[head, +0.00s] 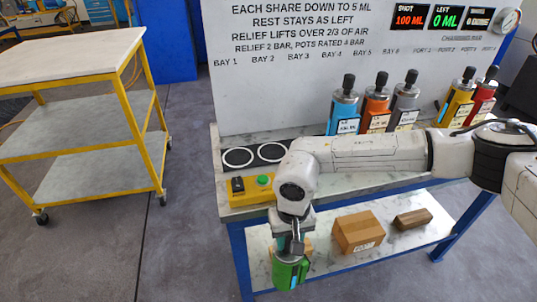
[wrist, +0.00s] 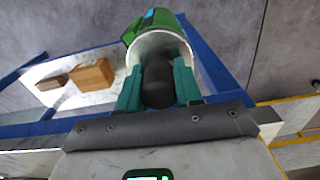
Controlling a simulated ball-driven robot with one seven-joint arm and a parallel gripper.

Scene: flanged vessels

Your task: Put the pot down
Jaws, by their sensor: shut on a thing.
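My gripper (head: 291,243) is shut on the black knob of a green pot (head: 290,274). The pot hangs beneath it in front of the bench, its base clear of any surface. In the wrist view the teal fingers of my gripper (wrist: 159,88) sit either side of the black knob, and the pot's silvery top and green side (wrist: 137,30) show beyond. Two white-ringed round spots, the left one (head: 238,157) and the right one (head: 271,152), lie empty on a black strip on the bench top (head: 222,142). My arm hides part of the bench.
Blue (head: 342,113), orange (head: 376,107), grey (head: 404,98), yellow (head: 459,99) and red (head: 484,95) pots stand at the bench's back. A yellow control box (head: 250,189) sits at the front left. Cardboard boxes (head: 358,232) lie on the lower shelf. A yellow-framed cart (head: 70,58) stands left.

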